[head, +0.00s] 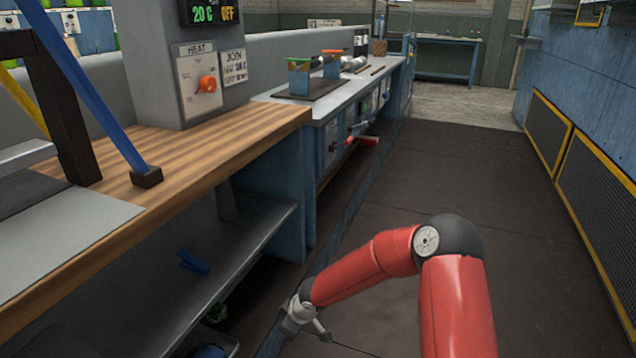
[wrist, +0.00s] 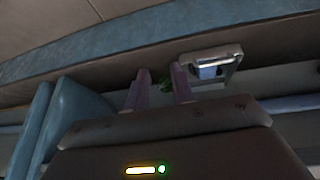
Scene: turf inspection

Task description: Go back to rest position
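My red arm reaches out low over the dark floor beside the workbench in the head view, bent at its elbow. The grey wrist end hangs next to the bench's lower shelf; my gripper's fingertips cannot be made out there. In the wrist view my gripper (wrist: 161,84) shows two dark purplish fingers with a clear gap between them. It is open, and nothing is seen held.
The wooden-topped workbench (head: 225,140) stands left, with a grey control box (head: 207,60) and orange knob (head: 207,84). Its lower shelf (head: 240,235) holds a blue clip-like item (head: 193,263). A red-handled tool (head: 362,141) juts from the farther bench. Blue panels (head: 590,75) line the right; the aisle floor (head: 450,170) is clear.

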